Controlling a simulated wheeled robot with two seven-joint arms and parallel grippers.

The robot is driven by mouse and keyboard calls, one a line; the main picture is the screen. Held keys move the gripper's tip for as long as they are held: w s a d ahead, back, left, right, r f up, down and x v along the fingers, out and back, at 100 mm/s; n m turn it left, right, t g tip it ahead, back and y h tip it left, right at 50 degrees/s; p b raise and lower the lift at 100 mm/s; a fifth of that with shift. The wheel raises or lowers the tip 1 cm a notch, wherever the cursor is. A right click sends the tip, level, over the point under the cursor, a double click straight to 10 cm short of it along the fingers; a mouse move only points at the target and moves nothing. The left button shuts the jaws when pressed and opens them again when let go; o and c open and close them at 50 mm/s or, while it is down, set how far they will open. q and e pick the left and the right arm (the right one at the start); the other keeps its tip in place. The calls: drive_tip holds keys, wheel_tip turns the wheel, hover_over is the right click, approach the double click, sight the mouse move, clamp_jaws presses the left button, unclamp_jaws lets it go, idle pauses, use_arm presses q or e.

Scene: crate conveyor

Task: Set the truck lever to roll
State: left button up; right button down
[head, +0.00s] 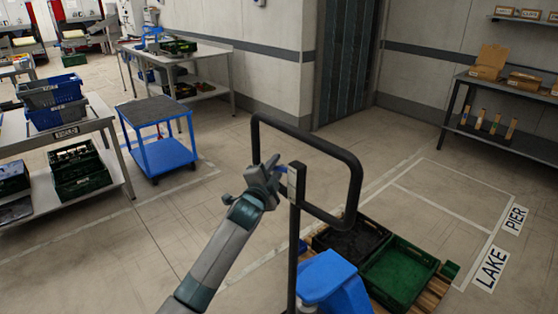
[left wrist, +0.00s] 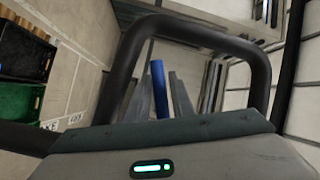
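The pallet truck shows in the head view with a black loop handle (head: 352,190), a dark post (head: 293,240) and a blue body (head: 335,280). A small blue lever (head: 283,169) sits by the pale plate at the top of the post. My left gripper (head: 264,170) is at the lever, just left of the post. In the left wrist view the blue lever (left wrist: 160,90) stands between my two grey fingers, which look open on either side of it. Whether either finger touches it I cannot tell. The black handle (left wrist: 200,35) arches beyond. My right gripper is not in view.
A dark crate (head: 350,238) and a green crate (head: 430,265) stand on the wooden pallet (head: 433,290) by the truck. A blue cart (head: 160,155) and a crate table (head: 110,125) are at left. Shelves (head: 520,145) stand at right. Marked floor between is clear.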

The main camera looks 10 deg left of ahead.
use_arm(q)
drive_tip(key=shift+w+d, duration=0.2)
drive_tip(key=shift+w, duration=1)
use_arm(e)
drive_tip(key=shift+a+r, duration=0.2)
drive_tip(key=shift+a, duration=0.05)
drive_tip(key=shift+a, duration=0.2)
